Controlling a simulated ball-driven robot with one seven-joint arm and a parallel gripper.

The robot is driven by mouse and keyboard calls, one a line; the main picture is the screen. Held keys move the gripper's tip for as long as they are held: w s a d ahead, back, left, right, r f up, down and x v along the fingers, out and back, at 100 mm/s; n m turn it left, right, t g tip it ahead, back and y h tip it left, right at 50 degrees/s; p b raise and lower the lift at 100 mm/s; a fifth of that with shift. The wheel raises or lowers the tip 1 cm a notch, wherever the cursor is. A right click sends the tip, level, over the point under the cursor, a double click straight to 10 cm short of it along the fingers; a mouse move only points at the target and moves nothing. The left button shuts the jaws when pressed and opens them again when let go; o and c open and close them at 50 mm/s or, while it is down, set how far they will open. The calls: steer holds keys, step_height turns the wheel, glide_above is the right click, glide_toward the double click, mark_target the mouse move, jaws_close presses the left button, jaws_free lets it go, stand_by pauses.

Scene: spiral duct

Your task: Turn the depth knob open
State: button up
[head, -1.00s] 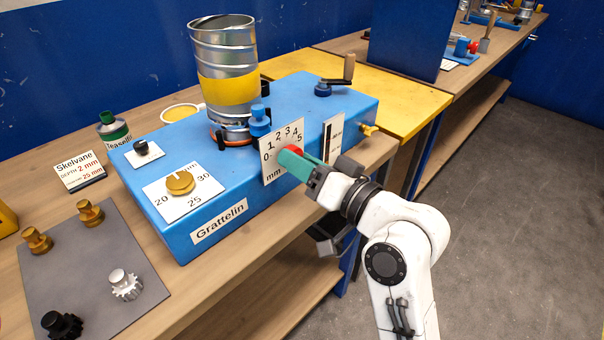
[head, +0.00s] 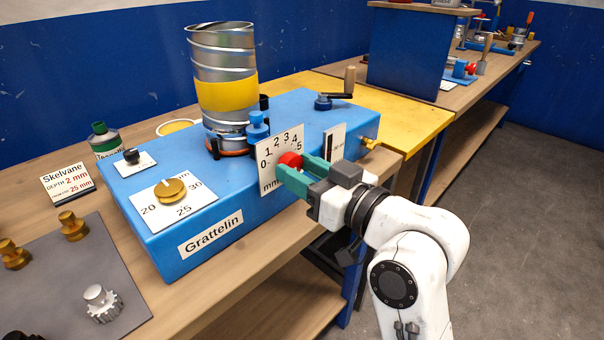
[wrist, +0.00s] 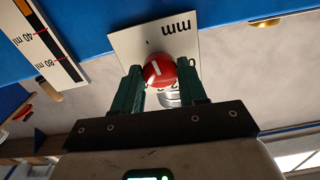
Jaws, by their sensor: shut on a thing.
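The depth knob is a red round knob (head: 290,160) on a white dial plate (head: 267,174) marked 0 to 5 mm, on the front of the blue Grattelin machine (head: 160,238). My gripper (head: 293,166) is at the knob, with its green fingers on either side, shut on it. In the wrist view the red knob (wrist: 160,71) sits between the two fingertips (wrist: 161,76), with a white line on its face.
A gold knob (head: 171,190) on a 20-30 dial sits left on the machine. A yellow-banded metal duct (head: 226,95) stands on top. A card (head: 66,182) reads Skelvane, depth 2 mm. A scale plate (head: 334,143) and brass tap (head: 368,143) are close right of my gripper.

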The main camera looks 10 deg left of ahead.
steer(key=shift+f, duration=0.25)
steer(key=o, duration=1.1)
steer(key=shift+r, duration=0.2)
steer(key=shift+c, duration=0.2)
steer(key=shift+d, duration=0.1)
steer(key=v, duration=1)
steer(key=shift+s+d, duration=0.25)
steer(key=shift+s, duration=0.05)
steer(key=shift+f, duration=0.1)
